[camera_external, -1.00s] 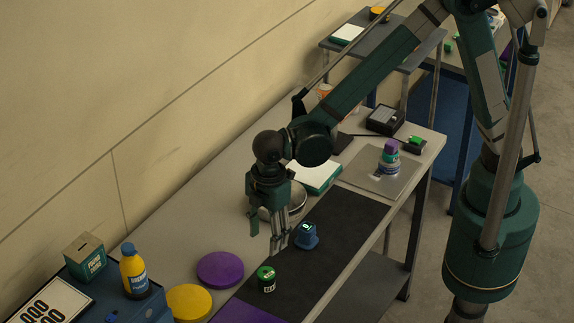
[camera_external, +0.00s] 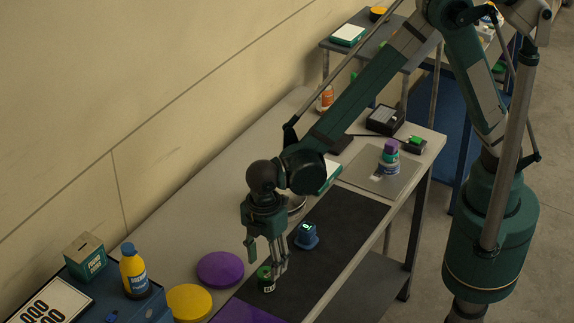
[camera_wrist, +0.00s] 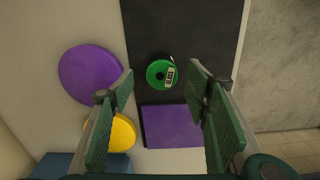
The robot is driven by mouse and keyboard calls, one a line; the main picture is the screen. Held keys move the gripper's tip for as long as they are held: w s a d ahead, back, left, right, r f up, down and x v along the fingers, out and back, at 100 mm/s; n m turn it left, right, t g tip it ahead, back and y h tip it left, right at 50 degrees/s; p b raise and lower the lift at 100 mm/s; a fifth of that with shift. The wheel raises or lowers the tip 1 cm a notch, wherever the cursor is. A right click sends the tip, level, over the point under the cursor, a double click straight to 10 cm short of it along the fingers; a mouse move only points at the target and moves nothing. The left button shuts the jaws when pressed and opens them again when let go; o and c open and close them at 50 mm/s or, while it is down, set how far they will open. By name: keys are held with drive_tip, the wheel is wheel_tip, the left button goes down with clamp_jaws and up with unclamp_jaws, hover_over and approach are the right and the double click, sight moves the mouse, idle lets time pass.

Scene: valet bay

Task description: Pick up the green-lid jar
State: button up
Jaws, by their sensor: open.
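The green-lid jar (camera_external: 265,280) is a small dark jar with a white label, standing on the black mat (camera_external: 346,240) on the bench. In the wrist view the jar's green lid (camera_wrist: 159,72) lies between the lines of my two fingers, beyond their tips. My gripper (camera_external: 268,262) is open and empty, pointing down just above and beside the jar in the external view. One finger partly overlaps the jar there. I cannot tell whether a finger touches it. In the wrist view the two fingers of my gripper (camera_wrist: 160,82) stand wide apart.
A blue object (camera_external: 307,236) with a green top stands on the mat close to my gripper. A purple disc (camera_external: 220,269), a yellow disc (camera_external: 188,302) and a purple square (camera_wrist: 172,126) lie near the jar. A yellow bottle (camera_external: 134,272) stands on a blue box at left.

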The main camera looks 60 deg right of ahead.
sight(266, 272)
drive_tip(key=shift+f, duration=0.75)
drive_tip(key=shift+f, duration=0.1)
drive_tip(key=shift+s+a+f, duration=0.1)
drive_tip(key=shift+f, duration=1.15)
drive_tip(key=shift+a+f, duration=0.1)
drive_tip(key=shift+f, duration=1.15)
drive_tip(key=c, duration=0.9)
